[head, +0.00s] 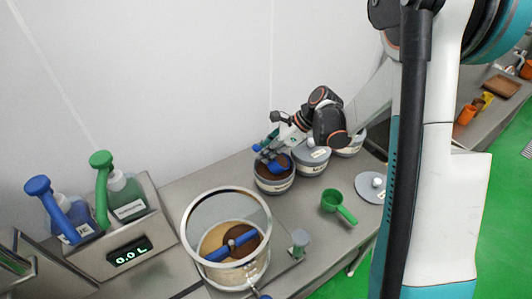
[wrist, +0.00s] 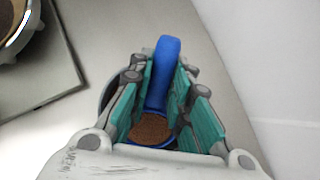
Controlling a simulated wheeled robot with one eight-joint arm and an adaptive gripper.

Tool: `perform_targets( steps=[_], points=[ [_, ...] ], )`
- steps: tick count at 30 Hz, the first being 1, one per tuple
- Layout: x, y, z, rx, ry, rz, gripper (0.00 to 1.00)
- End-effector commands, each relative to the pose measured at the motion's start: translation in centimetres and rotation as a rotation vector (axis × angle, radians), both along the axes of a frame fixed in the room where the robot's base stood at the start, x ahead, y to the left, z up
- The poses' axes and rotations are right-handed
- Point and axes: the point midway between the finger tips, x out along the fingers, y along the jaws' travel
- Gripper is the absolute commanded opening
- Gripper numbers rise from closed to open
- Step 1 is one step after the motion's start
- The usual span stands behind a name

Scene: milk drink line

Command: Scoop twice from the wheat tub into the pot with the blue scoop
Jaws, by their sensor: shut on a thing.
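The blue scoop (head: 277,164) is in my gripper (head: 268,147), at the mouth of an open tub (head: 273,185) of brown grain; the tub's label is too small to read. In the wrist view, the teal finger pads of my gripper (wrist: 168,95) are shut on the handle of the blue scoop (wrist: 163,62). Brown grain shows inside the scoop's blue rim. Whether the scoop touches the tub's grain is unclear. The clear pot (head: 237,272) stands to the left with a blue stirring paddle (head: 230,243) inside, over a tan material and a brown patch.
Two lidded tubs, the nearer one (head: 312,165) beside the open tub, stand to the right. A green scoop (head: 337,204) and a grey lid (head: 371,187) lie on the counter.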

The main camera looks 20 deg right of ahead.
Motion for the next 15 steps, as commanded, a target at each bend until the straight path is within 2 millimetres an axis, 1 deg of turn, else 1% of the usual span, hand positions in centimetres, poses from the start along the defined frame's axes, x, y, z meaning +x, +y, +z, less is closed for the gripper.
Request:
perform_targets(
  steps=[1,9,15],
  points=[
    [0.0,0.0,0.5,0.0,0.0,0.0,0.0],
    [0.0,0.0,2.2,0.0,0.0,0.0,0.0],
    [0.0,0.0,2.7,-0.008,0.003,0.001,0.0]
  ],
)
